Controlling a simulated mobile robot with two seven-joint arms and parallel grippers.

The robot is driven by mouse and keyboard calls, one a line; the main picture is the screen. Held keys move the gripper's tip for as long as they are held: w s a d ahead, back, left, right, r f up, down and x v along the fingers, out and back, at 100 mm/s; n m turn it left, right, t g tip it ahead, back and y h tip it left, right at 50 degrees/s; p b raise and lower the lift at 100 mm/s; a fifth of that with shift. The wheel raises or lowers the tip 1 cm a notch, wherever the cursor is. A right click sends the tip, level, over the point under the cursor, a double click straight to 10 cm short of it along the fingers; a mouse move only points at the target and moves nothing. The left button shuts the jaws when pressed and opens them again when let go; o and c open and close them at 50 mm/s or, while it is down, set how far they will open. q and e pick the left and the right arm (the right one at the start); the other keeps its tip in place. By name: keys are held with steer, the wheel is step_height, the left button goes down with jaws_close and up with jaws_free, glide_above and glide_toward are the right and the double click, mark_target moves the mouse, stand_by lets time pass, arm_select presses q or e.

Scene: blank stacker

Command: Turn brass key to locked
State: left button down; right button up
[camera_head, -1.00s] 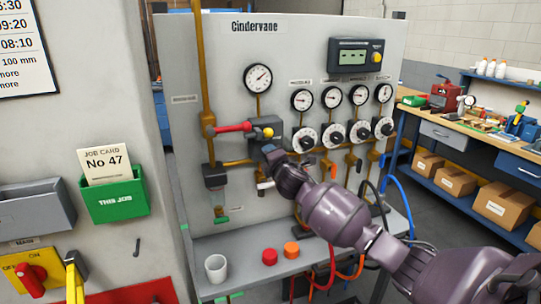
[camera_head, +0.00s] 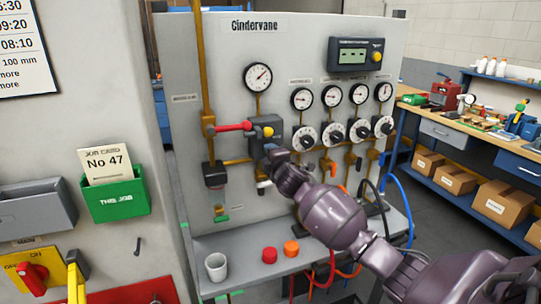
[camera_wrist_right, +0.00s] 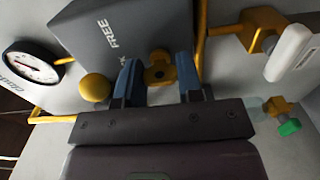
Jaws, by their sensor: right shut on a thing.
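The brass key (camera_wrist_right: 159,72) shows in the right wrist view against the grey block (camera_wrist_right: 135,40). The letters "FREE" and part of another word are printed on the block. My right gripper (camera_wrist_right: 157,80) has its two blue fingers on either side of the key and is shut on it. In the head view the grey block (camera_head: 271,128) sits on the panel, and my right gripper (camera_head: 268,153) is at its lower edge. The key is hidden there behind my gripper. My left gripper is not in view.
A yellow knob (camera_wrist_right: 95,88) is close beside the fingers. A red lever (camera_head: 233,127) lies left of the block. Gauges and a row of dials (camera_head: 333,133) are to the right. A white cup (camera_head: 216,268) and red and orange caps stand on the shelf below.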

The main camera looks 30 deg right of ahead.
steer(key=o, duration=0.9)
steer(key=shift+o, duration=0.2)
steer(key=shift+s, duration=0.1)
steer(key=v, duration=1)
steer(key=shift+s+a+b, duration=0.2)
steer(key=shift+s+b, duration=0.05)
steer(key=shift+b, duration=0.05)
steer(key=s+a+f+m+g+y, duration=0.1)
steer(key=s+a+f+m+y, duration=0.1)
steer(key=s+a+f+m, duration=0.45)
steer(key=s+a+f+m+g+y, duration=0.1)
steer(key=s+a+f+m+y, duration=0.25)
steer(key=f, duration=0.65)
steer(key=s+a+f+m+g+h, duration=0.1)
steer(key=s+a+f+m+g, duration=0.1)
steer(key=s+f, duration=0.5)
steer(key=s+a+f+m+g, duration=0.1)
steer(key=s+a+f+m, duration=0.1)
steer(key=s+f, duration=0.5)
steer(key=s, duration=0.4)
steer(key=shift+s+g+h, duration=0.3)
steer(key=shift+g+h, duration=0.05)
steer(key=shift+g, duration=0.05)
